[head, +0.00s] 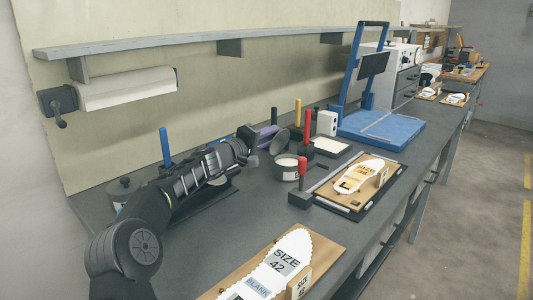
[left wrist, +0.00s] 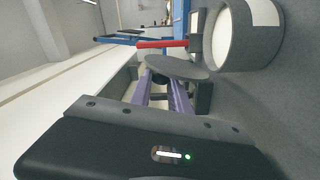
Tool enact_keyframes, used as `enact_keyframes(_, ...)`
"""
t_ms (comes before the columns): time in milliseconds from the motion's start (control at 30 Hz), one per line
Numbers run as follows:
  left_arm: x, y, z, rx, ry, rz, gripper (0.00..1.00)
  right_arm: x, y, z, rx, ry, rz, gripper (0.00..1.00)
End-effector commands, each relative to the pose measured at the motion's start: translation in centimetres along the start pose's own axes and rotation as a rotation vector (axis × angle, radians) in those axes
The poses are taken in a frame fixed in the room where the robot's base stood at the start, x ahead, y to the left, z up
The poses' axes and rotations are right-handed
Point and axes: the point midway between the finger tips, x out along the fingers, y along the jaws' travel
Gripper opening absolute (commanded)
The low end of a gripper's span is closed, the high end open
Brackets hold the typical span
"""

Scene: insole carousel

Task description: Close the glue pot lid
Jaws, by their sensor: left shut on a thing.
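The open glue pot (head: 288,172) is a grey round tub with pale contents, standing on the bench in the head view. It also shows at the upper right of the left wrist view (left wrist: 238,38). Its grey round lid (head: 281,142) is tilted up behind the pot's rim, clear of the opening. The lid shows as a thin disc in the left wrist view (left wrist: 178,67). My left gripper (head: 268,134) has purple fingers and is shut on the lid; the exact grip is partly hidden behind the disc. My right gripper is not in view.
Red-handled tools stand close to the pot, one on a dark block (head: 300,198). A board with a size 46 insole (head: 358,177) lies to the right. A blue press (head: 380,129) stands farther back. A lidded pot (head: 123,188) is at left.

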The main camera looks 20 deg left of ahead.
Motion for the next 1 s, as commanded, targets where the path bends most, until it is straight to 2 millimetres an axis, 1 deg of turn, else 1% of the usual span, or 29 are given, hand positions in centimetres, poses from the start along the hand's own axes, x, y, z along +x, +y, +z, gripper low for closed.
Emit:
enact_keyframes(33, 0.0, -0.7, 0.4, 0.024, -0.001, -0.001, 0.0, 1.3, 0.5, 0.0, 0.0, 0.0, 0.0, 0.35)
enact_keyframes(200, 0.0, -0.2, 0.7, 0.079, -0.002, -0.002, 0.0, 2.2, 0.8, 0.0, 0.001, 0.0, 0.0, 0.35)
enact_keyframes(667, 0.0, 0.0, 0.7, 0.097, -0.003, -0.003, 0.0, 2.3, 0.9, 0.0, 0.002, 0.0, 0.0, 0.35)
enact_keyframes(700, 0.0, 0.0, 0.7, 0.097, -0.003, -0.003, 0.25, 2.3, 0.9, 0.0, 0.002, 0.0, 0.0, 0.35)
enact_keyframes(933, 0.0, 0.1, 0.7, 0.097, -0.002, -0.002, 0.44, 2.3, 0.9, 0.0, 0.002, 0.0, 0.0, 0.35)
enact_keyframes(1000, 0.0, 0.1, 0.7, 0.097, -0.001, -0.002, 0.44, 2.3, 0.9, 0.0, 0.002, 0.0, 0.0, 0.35)
